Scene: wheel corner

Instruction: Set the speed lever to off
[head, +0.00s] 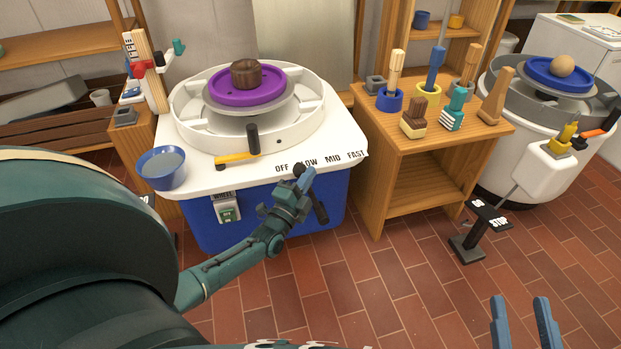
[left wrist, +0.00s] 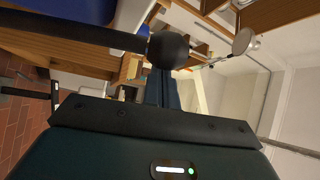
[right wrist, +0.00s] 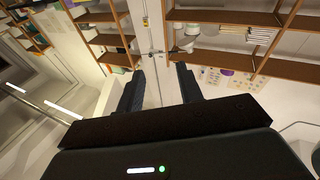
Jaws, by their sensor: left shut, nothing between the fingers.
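The speed lever (head: 319,205) is a dark rod with a round black knob (head: 299,170) on the front of the blue and white pottery wheel. It leans up and left, with its knob below the gap between the OFF and SLOW labels. My left gripper (head: 307,176) is shut and empty, with its fingertips just right of the knob. In the left wrist view the black knob (left wrist: 168,50) overlaps the closed fingertips; I cannot tell whether they touch. My right gripper (head: 524,308) is open and empty, low at the right, away from the wheel.
A green-marked wheel switch (head: 228,208) is on the front. A wooden tool stand (head: 420,145) is right of the wheel; a black pedal (head: 470,245) stands on the floor.

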